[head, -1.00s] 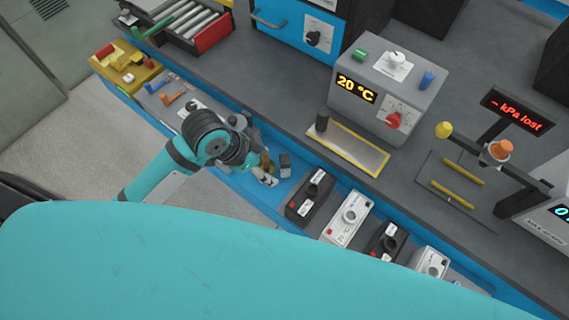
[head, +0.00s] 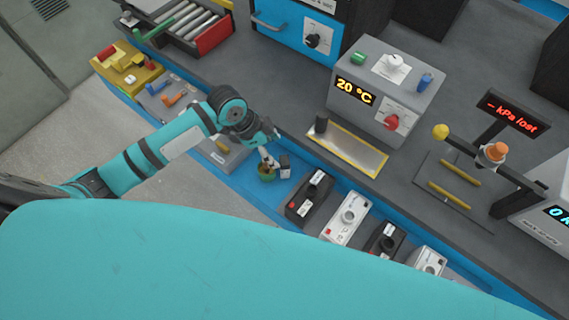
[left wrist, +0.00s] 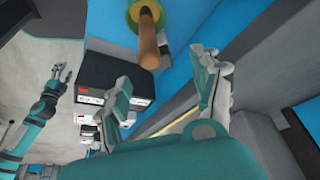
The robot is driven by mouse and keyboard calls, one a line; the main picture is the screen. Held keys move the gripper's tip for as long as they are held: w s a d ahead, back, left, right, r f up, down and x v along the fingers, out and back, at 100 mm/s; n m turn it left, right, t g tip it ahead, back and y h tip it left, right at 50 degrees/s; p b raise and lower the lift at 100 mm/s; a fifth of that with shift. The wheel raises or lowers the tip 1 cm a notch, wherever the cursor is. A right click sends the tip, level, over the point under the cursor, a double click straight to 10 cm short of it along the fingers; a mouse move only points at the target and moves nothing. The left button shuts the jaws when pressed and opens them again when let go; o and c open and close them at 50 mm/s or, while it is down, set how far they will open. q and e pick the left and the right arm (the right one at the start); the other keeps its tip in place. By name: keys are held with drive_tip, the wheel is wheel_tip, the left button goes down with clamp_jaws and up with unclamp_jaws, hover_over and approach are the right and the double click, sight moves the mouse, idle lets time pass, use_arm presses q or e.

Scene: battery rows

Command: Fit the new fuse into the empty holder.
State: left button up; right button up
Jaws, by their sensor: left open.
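My left gripper (head: 268,152) is over the blue front ledge, beside a small green and yellow round piece (head: 267,173). In the left wrist view its fingers (left wrist: 168,92) are apart with nothing between them. A brown cylinder (left wrist: 149,45) stands in a green and yellow ring (left wrist: 133,12) beyond the fingertips. I cannot tell whether this cylinder is the new fuse. A grey block (head: 224,156) with a yellow-brown rod on it lies partly behind my left arm. No empty holder can be made out for certain. My right gripper (left wrist: 62,74) is small, far to the left.
Black and white modules (head: 310,194) line the ledge to the right. A small grey block (head: 285,165) stands close to the gripper. Behind are a yellow-edged plate (head: 345,150), a 20 °C box (head: 388,90) and a press stand (head: 493,155). A yellow tray (head: 125,72) is at left.

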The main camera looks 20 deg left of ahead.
sight(284, 160)
use_arm(q)
drive_tip(key=shift+x, duration=1)
drive_tip(key=shift+d+f+p, duration=0.35)
drive_tip(key=shift+f, duration=0.05)
drive_tip(key=x, duration=0.2)
drive_tip(key=p+x, duration=0.1)
drive_tip(key=shift+w+d+f, duration=0.1)
drive_tip(key=shift+d+f, duration=0.15)
drive_tip(key=shift+d, duration=0.1)
drive_tip(key=shift+w+d+f, duration=0.1)
drive_tip(key=shift+f, duration=0.3)
drive_tip(key=shift+r, duration=0.1)
clamp_jaws()
use_arm(e)
drive_tip(key=shift+d+r, duration=0.45)
drive_tip(key=shift+r, duration=0.35)
